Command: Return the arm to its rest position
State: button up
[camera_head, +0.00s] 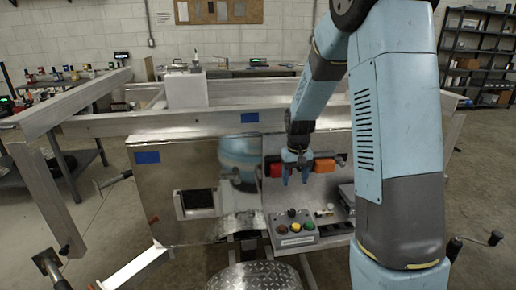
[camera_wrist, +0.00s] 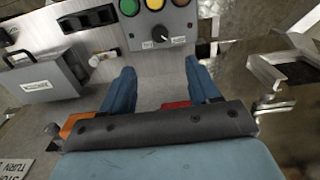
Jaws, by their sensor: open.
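My blue arm rises on the right of the head view and bends down toward the trailer front. My gripper (camera_head: 297,178) hangs in front of the metal panel, above the button box and close to the red light. In the wrist view my gripper (camera_wrist: 160,85) has its two blue fingers spread apart, with nothing between them. The grey button box (camera_wrist: 160,25) lies beyond the fingertips, with green, yellow and red buttons and a black knob; it also shows in the head view (camera_head: 295,230).
A red light (camera_head: 275,168) and an orange light (camera_head: 325,165) are beside my gripper. A grey case (camera_wrist: 45,78) sits left in the wrist view. The trailer's aluminium frame (camera_head: 190,122) spans the head view. Shelves (camera_head: 480,55) stand at the right; floor (camera_head: 95,215) is open left.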

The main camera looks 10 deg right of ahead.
jog(key=s+r+t, duration=0.2)
jog(key=s+r, duration=0.9)
jog(key=s, duration=0.3)
jog(key=s+a+r+t, duration=0.1)
jog(key=s+r+t, duration=0.2)
jog(key=s+r, duration=0.9)
jog(key=shift+s+a+t, duration=0.15)
jog(key=shift+s+t, duration=0.15)
jog(key=shift+s, duration=0.95)
